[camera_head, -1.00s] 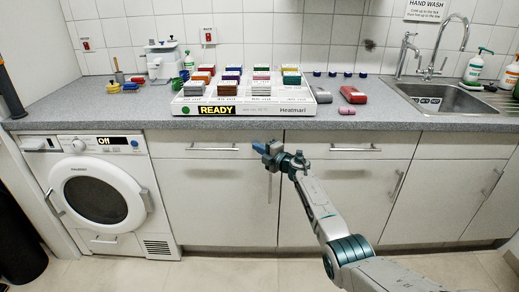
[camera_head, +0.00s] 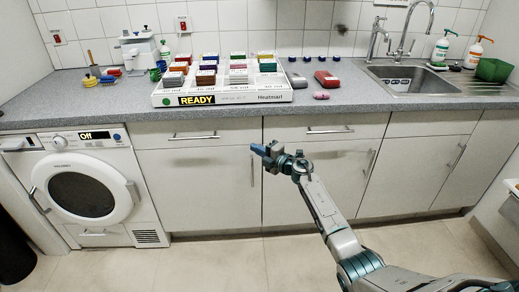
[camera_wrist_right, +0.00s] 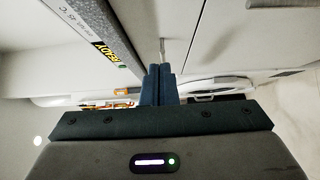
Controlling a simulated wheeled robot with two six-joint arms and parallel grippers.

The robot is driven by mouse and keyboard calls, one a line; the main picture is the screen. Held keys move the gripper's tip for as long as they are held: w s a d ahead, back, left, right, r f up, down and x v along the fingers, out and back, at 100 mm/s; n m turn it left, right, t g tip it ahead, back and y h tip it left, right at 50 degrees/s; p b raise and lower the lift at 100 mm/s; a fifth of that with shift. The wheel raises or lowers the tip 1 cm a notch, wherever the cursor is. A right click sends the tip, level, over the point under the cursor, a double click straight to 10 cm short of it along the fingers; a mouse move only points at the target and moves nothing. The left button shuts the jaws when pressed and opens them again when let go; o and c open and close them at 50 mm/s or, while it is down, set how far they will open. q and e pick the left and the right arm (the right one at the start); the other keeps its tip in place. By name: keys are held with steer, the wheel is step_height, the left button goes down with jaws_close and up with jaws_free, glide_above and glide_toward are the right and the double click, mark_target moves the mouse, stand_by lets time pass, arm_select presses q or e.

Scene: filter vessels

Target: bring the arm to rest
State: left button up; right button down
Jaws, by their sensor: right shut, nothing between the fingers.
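My right gripper (camera_head: 257,150) hangs in front of the white cabinet doors, below the counter edge. Its blue fingers are shut with nothing between them. In the right wrist view the closed fingers (camera_wrist_right: 159,86) point toward the cabinet front, with a metal door handle beyond them. My right arm reaches in from the lower right of the head view. My left gripper does not show.
The grey counter (camera_head: 130,117) holds a white heating tray (camera_head: 270,98) marked READY with several coloured blocks. A sink (camera_head: 410,80) is at right, a washing machine (camera_head: 80,188) at lower left. The floor (camera_head: 220,268) before the cabinets is clear.

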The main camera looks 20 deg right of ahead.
steer(key=s+d+f+m+g+h+p, duration=0.2)
steer(key=s+f+m+h, duration=0.45)
steer(key=s+f, duration=0.75)
steer(key=s+d+f+m+g+h+p, duration=0.25)
steer(key=s+f+m, duration=0.75)
steer(key=f, duration=0.8)
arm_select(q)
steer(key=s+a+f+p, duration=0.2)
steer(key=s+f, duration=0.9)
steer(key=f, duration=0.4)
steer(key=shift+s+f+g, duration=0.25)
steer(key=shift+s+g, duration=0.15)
arm_select(e)
steer(key=s+a+f+m+g, duration=0.1)
steer(key=s+f, duration=0.5)
steer(key=s, duration=0.8)
steer(key=s+a+f+m+g, duration=0.2)
steer(key=s+f+g, duration=0.3)
steer(key=s, duration=0.9)
steer(key=s+a+f+m+g, duration=0.2)
steer(key=s+f, duration=0.4)
steer(key=s, duration=0.7)
steer(key=shift+s+f+m+g, duration=0.35)
steer(key=shift+m+g, duration=0.4)
steer(key=shift+g, duration=0.3)
